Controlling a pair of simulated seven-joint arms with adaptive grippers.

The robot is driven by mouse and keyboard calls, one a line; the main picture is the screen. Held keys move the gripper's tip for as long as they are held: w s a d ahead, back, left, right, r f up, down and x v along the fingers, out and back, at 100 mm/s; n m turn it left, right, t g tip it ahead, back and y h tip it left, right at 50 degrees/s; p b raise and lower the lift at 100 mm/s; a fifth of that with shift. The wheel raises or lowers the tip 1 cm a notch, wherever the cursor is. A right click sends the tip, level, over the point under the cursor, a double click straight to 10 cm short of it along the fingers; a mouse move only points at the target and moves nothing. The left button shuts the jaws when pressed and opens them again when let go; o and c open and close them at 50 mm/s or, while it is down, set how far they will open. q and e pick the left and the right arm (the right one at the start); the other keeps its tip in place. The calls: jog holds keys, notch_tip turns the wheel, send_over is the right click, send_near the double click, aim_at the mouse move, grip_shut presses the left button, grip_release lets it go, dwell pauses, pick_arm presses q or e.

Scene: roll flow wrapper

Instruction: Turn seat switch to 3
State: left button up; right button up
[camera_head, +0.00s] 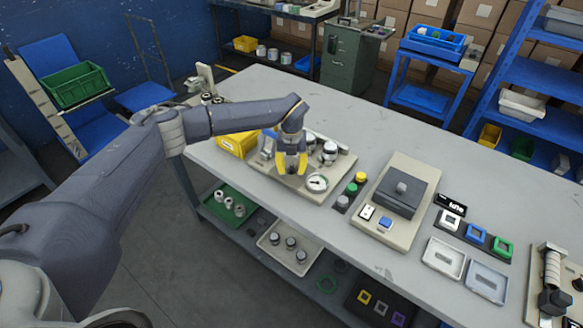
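My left gripper (291,169) has yellow fingers and points down over a beige base plate (343,165) on the grey workbench. Its fingers stand apart, with no held object visible between them. A round white dial gauge (317,183) sits at the plate's front, just right of the fingers. Silver cylindrical parts (329,152) stand behind it, and the gripper hides part of the plate. I cannot make out a seat switch or its numbers. A second beige unit (403,200) to the right carries a dark block with a grey knob (401,188). My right gripper is not in view.
A yellow bin (237,145) is left of the gripper. A small sign (451,204), coloured blocks, two white trays (444,257) and a fixture (552,285) lie right.

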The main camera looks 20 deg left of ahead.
pick_arm(q)
jog(key=shift+o, duration=0.4)
grip_shut()
jog(key=shift+m, duration=0.3)
jog(key=m, duration=0.5)
jog(key=shift+a+m, duration=0.1)
jog(key=shift+m, duration=0.6)
jog(key=shift+c, duration=0.4)
grip_release()
